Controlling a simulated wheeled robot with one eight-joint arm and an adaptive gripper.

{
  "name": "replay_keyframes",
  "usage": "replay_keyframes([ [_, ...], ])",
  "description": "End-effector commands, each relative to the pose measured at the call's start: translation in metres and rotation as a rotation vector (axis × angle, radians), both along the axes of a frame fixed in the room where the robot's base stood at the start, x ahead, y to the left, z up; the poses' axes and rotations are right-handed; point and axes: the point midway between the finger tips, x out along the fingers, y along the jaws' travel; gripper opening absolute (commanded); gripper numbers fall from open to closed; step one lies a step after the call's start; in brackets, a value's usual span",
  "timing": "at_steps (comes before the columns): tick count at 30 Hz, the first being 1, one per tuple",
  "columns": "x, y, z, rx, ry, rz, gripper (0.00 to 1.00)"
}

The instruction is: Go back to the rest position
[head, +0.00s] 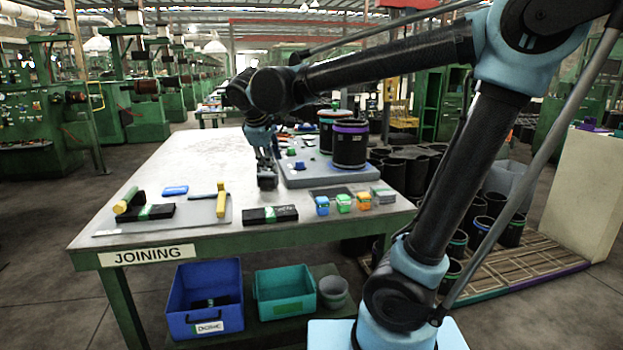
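My gripper (267,172) hangs at the end of my arm, pointing down over the middle of the joining table (160,160). It is close to the left edge of a raised grey plate (325,177). The fingers are small and dark here, so I cannot tell whether they are open or shut, or whether they hold anything. Two black sleeves stand at the back of the plate, one with a purple rim (350,147) and one with a green rim (327,117), which is partly hidden behind the first.
Small blue, green and orange blocks (344,202) and a black bar (268,215) lie along the table's front. A yellow-headed tool (221,200) lies left. A blue bin (204,298) and teal bin (285,291) sit below. More black sleeves (473,203) stand at right. The table's back left is clear.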

Motion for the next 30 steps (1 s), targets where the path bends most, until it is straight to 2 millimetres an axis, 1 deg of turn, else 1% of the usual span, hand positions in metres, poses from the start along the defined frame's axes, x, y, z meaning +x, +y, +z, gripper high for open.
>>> replay_keyframes([
  [1, 0.0, -0.01, -0.003, 0.007, 0.005, -0.021, 0.32],
  [5, 0.0, -0.038, -0.011, 0.028, 0.024, -0.082, 0.32],
  [8, -0.002, -0.065, -0.02, 0.052, 0.044, -0.145, 0.32],
  [11, -0.006, -0.099, -0.032, 0.082, 0.068, -0.227, 0.32],
  [12, -0.009, -0.114, -0.038, 0.097, 0.077, -0.264, 0.32],
  [14, -0.015, -0.134, -0.047, 0.119, 0.091, -0.316, 0.32],
  [18, -0.03, -0.176, -0.068, 0.172, 0.122, -0.44, 0.32],
  [21, -0.044, -0.204, -0.083, 0.21, 0.141, -0.528, 0.32],
  [24, -0.059, -0.227, -0.1, 0.251, 0.159, -0.615, 0.32],
  [30, -0.093, -0.266, -0.134, 0.337, 0.188, -0.789, 0.32],
])
